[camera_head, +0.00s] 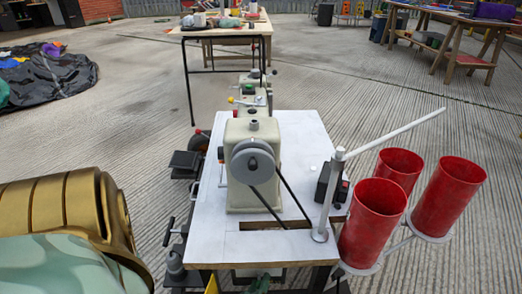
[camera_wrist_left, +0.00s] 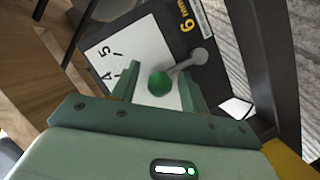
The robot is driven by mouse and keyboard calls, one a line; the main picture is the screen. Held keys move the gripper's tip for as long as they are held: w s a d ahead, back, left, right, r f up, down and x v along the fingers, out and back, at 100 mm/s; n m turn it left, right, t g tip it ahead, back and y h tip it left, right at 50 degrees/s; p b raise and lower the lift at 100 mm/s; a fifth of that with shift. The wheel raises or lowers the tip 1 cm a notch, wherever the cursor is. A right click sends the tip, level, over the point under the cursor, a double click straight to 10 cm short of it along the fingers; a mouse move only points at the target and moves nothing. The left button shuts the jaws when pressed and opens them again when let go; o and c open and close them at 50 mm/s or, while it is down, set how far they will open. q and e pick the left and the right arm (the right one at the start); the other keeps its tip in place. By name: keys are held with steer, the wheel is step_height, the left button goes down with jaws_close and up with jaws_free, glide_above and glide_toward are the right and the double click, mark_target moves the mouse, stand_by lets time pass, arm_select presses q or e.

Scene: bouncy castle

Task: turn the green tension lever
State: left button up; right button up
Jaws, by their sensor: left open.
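The green tension lever shows in the left wrist view as a round green knob (camera_wrist_left: 160,83) on a short grey arm with a grey round end at upper right. Behind it is a white dial plate (camera_wrist_left: 128,48) with black numbers. My left gripper (camera_wrist_left: 158,95) is open, one pale green finger on each side of the knob. Whether either finger touches the knob cannot be told. In the head view my left arm enters at lower left; the lever is not clearly seen there. My right gripper is not in view.
A cream sewing machine (camera_head: 247,195) stands on a white table (camera_head: 308,133). A dark frame (camera_wrist_left: 262,55) borders the dial in the wrist view.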

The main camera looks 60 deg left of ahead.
arm_select(q)
jaws_close()
steer(key=shift+s+a+f+n+t, duration=0.1)
steer(key=shift+s+a+n+t, duration=0.3)
steer(key=shift+n, duration=0.4)
steer(key=shift+s+a+f+n+t, duration=0.15)
steer(key=shift+s+n+t, duration=0.35)
steer(key=shift+n, duration=0.3)
steer(key=shift+r, duration=0.1)
jaws_free()
